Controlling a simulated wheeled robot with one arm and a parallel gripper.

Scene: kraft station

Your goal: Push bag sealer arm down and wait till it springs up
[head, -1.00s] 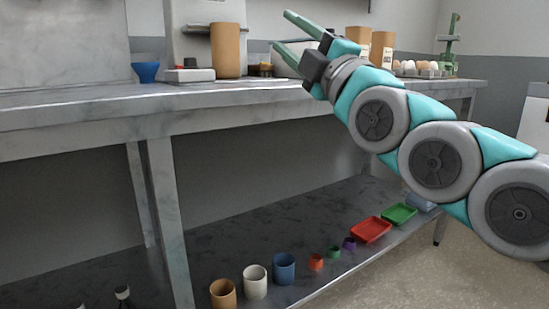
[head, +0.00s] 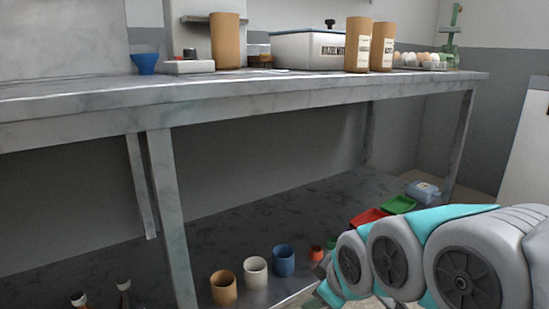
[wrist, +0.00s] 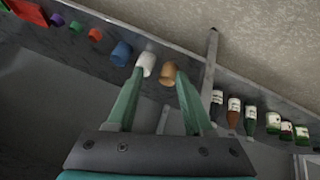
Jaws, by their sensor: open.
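A low pale device with a dark part and a small red spot (head: 189,67) sits on the tabletop, left of a brown bag or canister. It may be the bag sealer, but it is too small to be sure, and I cannot tell its arm's position. My gripper (wrist: 160,72) is open and empty in the wrist view, pointing toward the lower shelf. A white cup (wrist: 147,62) and a tan cup (wrist: 168,75) appear near its fingertips. In the head view my gripper is low at the right, below the tabletop, far from the device, and its fingertips are partly hidden.
The metal table (head: 250,87) has a brown canister (head: 226,40), a large white box (head: 310,50), two brown bags and eggs on top. A blue bowl (head: 145,63) is at left. The shelf below (head: 230,245) holds cups, trays and bottles. The front tabletop edge is bare.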

